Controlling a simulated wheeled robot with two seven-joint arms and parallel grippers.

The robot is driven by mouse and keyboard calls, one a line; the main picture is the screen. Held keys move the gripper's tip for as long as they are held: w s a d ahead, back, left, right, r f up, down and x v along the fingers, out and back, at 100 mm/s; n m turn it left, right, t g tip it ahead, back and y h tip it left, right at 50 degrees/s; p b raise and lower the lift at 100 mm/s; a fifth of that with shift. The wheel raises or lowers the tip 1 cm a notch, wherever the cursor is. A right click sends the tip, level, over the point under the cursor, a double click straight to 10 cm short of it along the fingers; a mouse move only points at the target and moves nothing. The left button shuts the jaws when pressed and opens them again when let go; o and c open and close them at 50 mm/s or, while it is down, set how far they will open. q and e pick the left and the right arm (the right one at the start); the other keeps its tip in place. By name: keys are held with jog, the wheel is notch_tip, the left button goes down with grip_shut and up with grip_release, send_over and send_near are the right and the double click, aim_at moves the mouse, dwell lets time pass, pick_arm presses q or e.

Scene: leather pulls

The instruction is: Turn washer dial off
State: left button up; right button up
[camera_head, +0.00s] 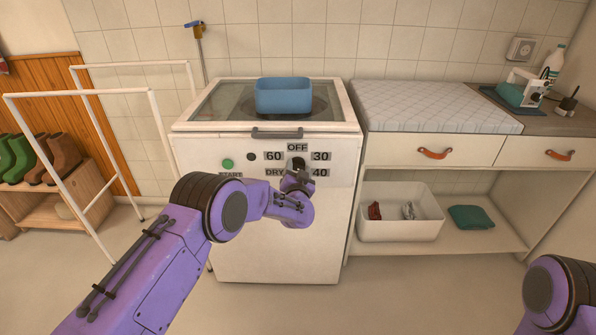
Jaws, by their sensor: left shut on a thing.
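The white washer (270,240) stands in the middle, with a front panel marked OFF, 60, 30, DRY and 40. The dark dial (298,163) sits among these labels, below OFF, and is partly hidden by my gripper. My left gripper (297,176) reaches the panel from the lower left and is shut on the dial. The dial's pointer direction cannot be made out. A green button (228,163) marked START is at the panel's left. My right arm shows at the lower right corner; its gripper is out of view.
A blue bin (284,98) stands on the washer's glass lid. A white drying rack (75,175) is at the left. On the right, a cabinet with leather-pull drawers (435,153) has a white tub (400,225) on its lower shelf. Floor in front is clear.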

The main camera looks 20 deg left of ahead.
pick_arm(q)
jog(key=n+b, duration=0.2)
jog(key=n, duration=0.3)
jog(key=shift+f+n+b, duration=0.15)
jog(key=shift+n+b, duration=0.15)
jog(key=n+b, duration=0.1)
jog(key=n, duration=0.2)
jog(key=n+b, duration=0.2)
jog(key=n, duration=0.1)
jog(key=shift+s+a+f, duration=0.1)
jog(key=shift+a, duration=0.1)
jog(key=shift+f+n+b, duration=0.1)
jog(key=shift+n+b, duration=3.1)
jog(key=shift+n, duration=2.4)
jog(key=o, duration=1)
jog(key=shift+o, duration=0.2)
